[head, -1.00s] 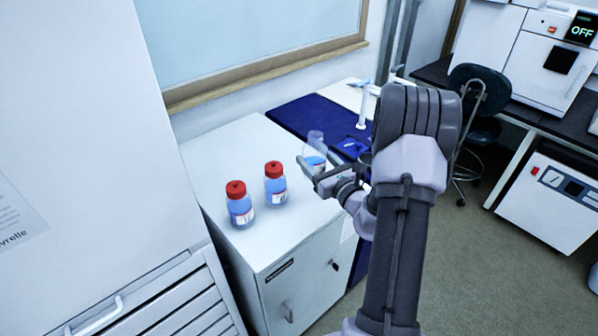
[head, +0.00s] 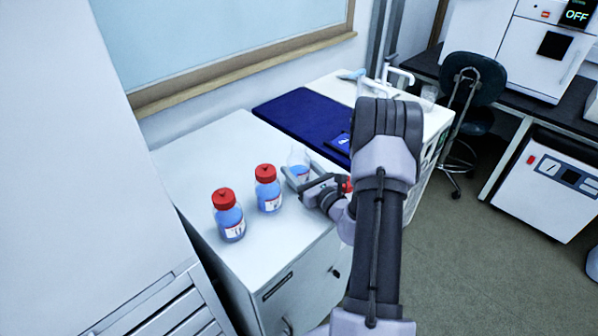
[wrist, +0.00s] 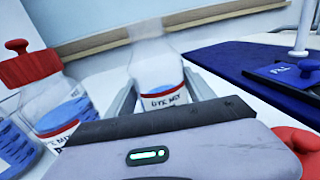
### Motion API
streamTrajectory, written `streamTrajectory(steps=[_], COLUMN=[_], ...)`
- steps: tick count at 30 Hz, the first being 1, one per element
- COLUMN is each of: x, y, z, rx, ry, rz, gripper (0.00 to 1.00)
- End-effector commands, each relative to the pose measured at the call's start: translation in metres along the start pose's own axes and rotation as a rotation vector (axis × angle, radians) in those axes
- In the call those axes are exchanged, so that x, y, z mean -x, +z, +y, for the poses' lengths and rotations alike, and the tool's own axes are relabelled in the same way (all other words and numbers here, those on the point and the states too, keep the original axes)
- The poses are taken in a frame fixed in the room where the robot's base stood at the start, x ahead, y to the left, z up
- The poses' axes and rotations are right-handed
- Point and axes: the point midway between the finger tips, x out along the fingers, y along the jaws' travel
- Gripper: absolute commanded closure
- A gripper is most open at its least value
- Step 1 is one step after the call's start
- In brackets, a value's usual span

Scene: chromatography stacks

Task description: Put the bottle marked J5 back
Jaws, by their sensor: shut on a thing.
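My gripper (head: 300,178) is shut on an open-topped clear bottle (head: 298,163) with blue liquid. It holds the bottle upright at or just above the white cabinet top; I cannot tell if it touches. In the wrist view the held bottle (wrist: 156,72) stands between the fingers, its label reading something like "DYE MIX"; no J5 mark is readable. Two red-capped bottles with blue liquid stand to its left, a nearer one (head: 228,216) and a middle one (head: 267,190). Their marks are too small to read.
The white cabinet top (head: 205,150) is clear behind the bottles. A dark blue mat (head: 300,118) lies beyond the held bottle. A round red thing (wrist: 298,138), perhaps a loose cap, lies right of my gripper. A wall with a window ledge rises behind.

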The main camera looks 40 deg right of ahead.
Motion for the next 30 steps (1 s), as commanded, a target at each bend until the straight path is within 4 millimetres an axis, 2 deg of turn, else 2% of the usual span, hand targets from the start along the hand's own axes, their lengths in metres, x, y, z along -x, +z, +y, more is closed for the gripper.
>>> streamTrajectory(steps=[6, 7, 9, 20, 23, 30], x=[0.0, 0.0, 0.0, 0.0, 0.015, 0.078], y=[-0.004, -0.003, -0.002, 0.003, 0.002, 0.002], z=[0.0, 0.0, 0.0, 0.0, -0.001, -0.002], rx=[0.0, 0.0, 0.0, 0.0, -0.002, -0.004], ry=[0.0, 0.0, 0.0, 0.0, -0.002, -0.005], rz=[0.0, 0.001, 0.001, 0.001, 0.003, 0.003], gripper=[1.0, 0.32, 0.18, 0.16, 0.16, 0.16])
